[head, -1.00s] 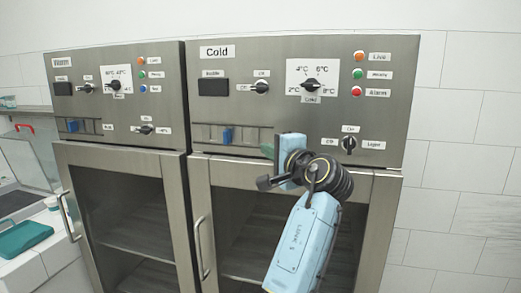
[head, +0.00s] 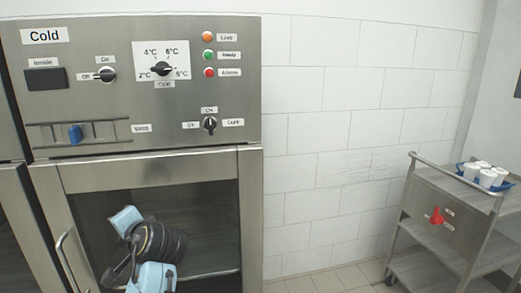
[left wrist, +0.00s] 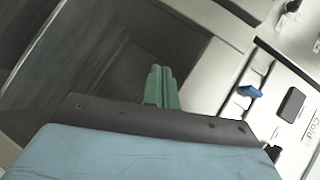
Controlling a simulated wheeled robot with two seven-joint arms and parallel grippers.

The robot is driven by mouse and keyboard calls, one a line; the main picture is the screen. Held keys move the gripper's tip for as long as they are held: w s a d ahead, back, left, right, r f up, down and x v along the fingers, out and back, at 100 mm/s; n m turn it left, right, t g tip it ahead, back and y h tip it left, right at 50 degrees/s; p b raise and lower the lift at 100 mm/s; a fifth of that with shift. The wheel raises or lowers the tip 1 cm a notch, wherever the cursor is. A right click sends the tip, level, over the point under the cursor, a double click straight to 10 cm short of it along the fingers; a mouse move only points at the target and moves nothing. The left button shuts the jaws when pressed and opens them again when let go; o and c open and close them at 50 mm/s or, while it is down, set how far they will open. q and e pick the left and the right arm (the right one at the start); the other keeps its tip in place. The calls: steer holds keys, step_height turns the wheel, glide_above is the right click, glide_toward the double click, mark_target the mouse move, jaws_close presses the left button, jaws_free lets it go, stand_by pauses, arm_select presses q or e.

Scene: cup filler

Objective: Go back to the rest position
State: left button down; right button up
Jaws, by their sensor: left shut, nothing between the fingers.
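My left gripper (left wrist: 161,88) shows in the left wrist view as two green fingers pressed together with nothing between them. It is in front of the Cold cabinet, whose panel with a blue slider (left wrist: 249,91) lies to the right in that view. In the head view a light blue and black arm link (head: 150,245) of mine stands in front of the cabinet's glass door (head: 190,200); the fingers are hidden there. My right gripper is not in view.
The Cold cabinet's panel (head: 110,110) has knobs, lights and a blue slider (head: 75,133). A door handle (head: 70,262) is at the lower left. A metal cart (head: 440,212) with white cups (head: 485,174) in a blue tray stands at the right. The tiled floor between looks clear.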

arm_select(q)
steer(key=s+d+f+n+g+h, duration=0.25)
steer(key=s+f+h, duration=0.35)
steer(key=s+f, duration=0.95)
steer(key=s+d+f+g+h, duration=0.1)
steer(key=s+d+f+h, duration=0.15)
steer(key=s, duration=0.55)
steer(key=s+d+f+g+h, duration=0.2)
steer(key=s+d+f, duration=0.2)
steer(key=s, duration=0.5)
step_height(320, 180, down, 29)
steer(key=s+g+b, duration=0.1)
steer(key=s+b, duration=0.2)
steer(key=s+a+f+g+b, duration=0.1)
steer(key=s+a+f, duration=0.1)
steer(key=s+f, duration=1.3)
steer(key=shift+s+a+f+b, duration=0.15)
steer(key=shift+a+f+b, duration=0.15)
steer(key=shift+f+b, duration=0.1)
steer(key=shift+s, duration=0.1)
